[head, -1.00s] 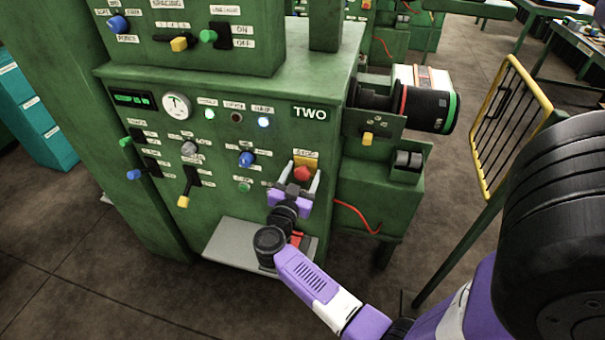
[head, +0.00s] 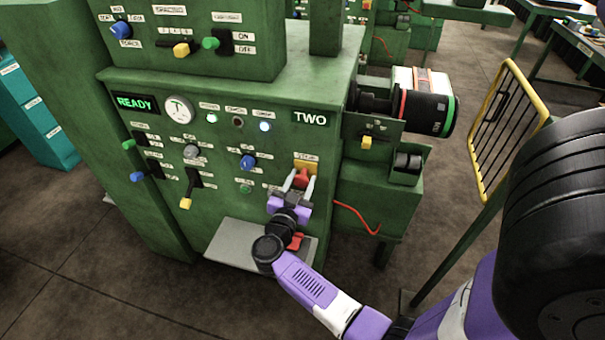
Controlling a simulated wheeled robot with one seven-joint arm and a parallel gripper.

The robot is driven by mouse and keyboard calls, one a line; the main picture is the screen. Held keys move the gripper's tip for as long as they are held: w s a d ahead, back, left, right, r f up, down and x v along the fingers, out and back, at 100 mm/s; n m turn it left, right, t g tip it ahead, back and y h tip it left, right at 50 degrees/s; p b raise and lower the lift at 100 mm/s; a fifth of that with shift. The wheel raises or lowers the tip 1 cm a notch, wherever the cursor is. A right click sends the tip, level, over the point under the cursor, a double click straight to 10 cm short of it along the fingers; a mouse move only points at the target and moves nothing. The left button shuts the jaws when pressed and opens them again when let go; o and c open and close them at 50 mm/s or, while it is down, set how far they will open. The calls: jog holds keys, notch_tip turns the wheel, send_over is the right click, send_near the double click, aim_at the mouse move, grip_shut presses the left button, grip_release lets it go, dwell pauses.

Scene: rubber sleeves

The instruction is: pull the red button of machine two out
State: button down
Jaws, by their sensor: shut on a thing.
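Machine two is the green cabinet with the "TWO" label (head: 310,118) on its front. Its red button (head: 302,177) sits on a yellow plate (head: 306,166) at the right of the panel, under a small label. My gripper (head: 301,181) reaches up from below, with a pale finger on each side of the button. The fingers are shut on the button and partly cover it. A display (head: 135,103) at the panel's upper left reads "READY" in green.
Blue, yellow and green knobs and levers (head: 247,162) cover the panel left of my gripper. A grey shelf (head: 235,240) juts out below. A roller unit (head: 405,105) stands at the right, with a yellow gate (head: 510,130) beyond.

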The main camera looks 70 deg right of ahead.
jog(key=shift+a, duration=0.15)
jog(key=c, duration=0.8)
grip_release()
jog(key=shift+a, duration=0.2)
jog(key=a+b, duration=0.1)
jog(key=a, duration=0.6)
jog(key=shift+s+a, duration=0.2)
jog(key=shift+a, duration=0.1)
